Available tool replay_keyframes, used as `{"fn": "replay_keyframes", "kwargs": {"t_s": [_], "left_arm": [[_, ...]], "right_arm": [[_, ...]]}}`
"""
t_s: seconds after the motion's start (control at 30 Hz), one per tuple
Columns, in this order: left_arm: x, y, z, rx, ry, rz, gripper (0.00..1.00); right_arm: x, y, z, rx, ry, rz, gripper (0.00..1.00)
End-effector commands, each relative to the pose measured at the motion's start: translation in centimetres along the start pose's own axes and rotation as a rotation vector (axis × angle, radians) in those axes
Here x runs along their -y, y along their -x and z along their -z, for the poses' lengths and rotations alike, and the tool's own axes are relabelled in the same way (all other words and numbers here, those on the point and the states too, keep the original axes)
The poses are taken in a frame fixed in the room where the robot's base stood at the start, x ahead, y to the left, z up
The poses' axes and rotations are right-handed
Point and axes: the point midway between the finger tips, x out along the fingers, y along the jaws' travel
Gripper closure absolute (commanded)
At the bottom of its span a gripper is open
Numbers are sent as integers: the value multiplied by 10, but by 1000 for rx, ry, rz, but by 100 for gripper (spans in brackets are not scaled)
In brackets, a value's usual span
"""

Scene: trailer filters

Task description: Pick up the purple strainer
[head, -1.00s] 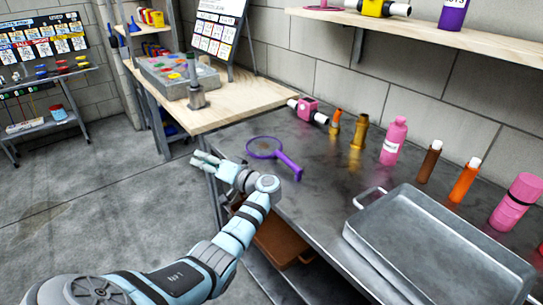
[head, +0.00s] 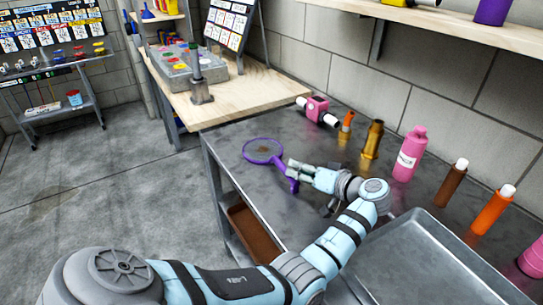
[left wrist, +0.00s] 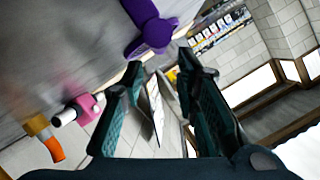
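The purple strainer (head: 263,151) lies on the grey metal table (head: 225,137), its round mesh end toward the left and its handle pointing to the lower right. My left gripper (head: 291,169) is over the table beside the strainer's handle and hides part of it. In the left wrist view the purple handle (left wrist: 154,32) shows just beyond the fingertips, and the two dark fingers (left wrist: 160,75) are apart with nothing between them. I cannot tell from the head view whether they touch the handle. My right gripper is in neither view.
A metal tray (head: 432,222) lies right of my arm. A wooden table (head: 230,108) adjoins at the back.

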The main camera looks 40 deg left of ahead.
Motion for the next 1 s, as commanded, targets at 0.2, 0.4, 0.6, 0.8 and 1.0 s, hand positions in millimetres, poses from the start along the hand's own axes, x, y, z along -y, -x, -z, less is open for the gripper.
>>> {"fn": "replay_keyframes", "kwargs": {"t_s": [0.2,0.4,0.6,0.8,1.0], "left_arm": [[0,-37,0,-2,-1,1,72],[-2,-75,4,-1,-1,2,72],[-2,-86,5,-1,-1,-2,72],[-2,-86,5,-2,-1,-1,90],[-2,-86,5,-2,-1,-1,100]], "right_arm": [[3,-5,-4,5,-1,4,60],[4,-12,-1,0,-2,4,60],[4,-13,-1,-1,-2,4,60],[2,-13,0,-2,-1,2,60],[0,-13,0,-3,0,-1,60]]}}
